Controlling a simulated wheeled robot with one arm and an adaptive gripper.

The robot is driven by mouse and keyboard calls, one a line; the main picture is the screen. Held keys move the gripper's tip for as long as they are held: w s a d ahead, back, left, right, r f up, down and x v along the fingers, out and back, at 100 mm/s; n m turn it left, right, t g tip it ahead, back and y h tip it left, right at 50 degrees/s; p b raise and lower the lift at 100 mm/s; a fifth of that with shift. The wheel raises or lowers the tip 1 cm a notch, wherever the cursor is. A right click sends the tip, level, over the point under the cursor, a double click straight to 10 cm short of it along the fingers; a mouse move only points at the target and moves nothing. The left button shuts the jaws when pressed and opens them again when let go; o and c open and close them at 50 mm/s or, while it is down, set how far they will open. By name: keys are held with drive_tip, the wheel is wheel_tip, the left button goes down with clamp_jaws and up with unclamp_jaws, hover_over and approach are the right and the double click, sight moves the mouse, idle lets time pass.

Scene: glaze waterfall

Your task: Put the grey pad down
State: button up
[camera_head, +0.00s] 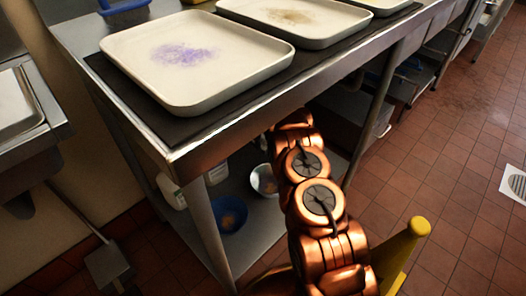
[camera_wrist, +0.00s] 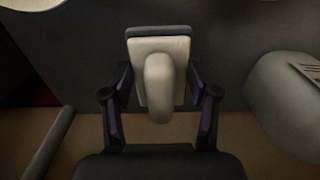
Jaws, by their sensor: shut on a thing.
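The pad (camera_wrist: 141,61) shows in the wrist view as a pale, squarish plate with a dark layer at its far edge. A rounded pale grip (camera_wrist: 159,88) stands up from its middle. My gripper (camera_wrist: 159,82) has one finger on each side of the pad and is shut on it. Behind the pad is a dark grey surface; I cannot tell whether the pad touches it. In the head view my arm reaches in under the worktop, and my gripper and the pad are hidden there.
The worktop (camera_head: 320,72) bears pale trays (camera_head: 130,50) with purple and brown powder. On the lower shelf (camera_head: 262,235) are a blue bowl (camera_head: 231,222), a metal bowl (camera_head: 264,181) and a white bottle (camera_head: 170,192). A yellow object (camera_head: 400,255) stands right of my arm.

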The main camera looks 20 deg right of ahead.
sight(264, 137)
drive_tip(key=shift+f+b, duration=0.7)
drive_tip(key=shift+f, duration=2.35)
drive_tip(key=shift+f, duration=0.15)
drive_tip(key=o, duration=1.1)
wheel_tip(264, 137, up, 12)
drive_tip(key=p, duration=0.2)
drive_tip(key=shift+f+p, duration=0.25)
drive_tip(key=shift+p, duration=0.15)
drive_tip(key=shift+s+r, duration=0.1)
drive_tip(key=shift+r, duration=0.3)
drive_tip(key=shift+d, duration=0.1)
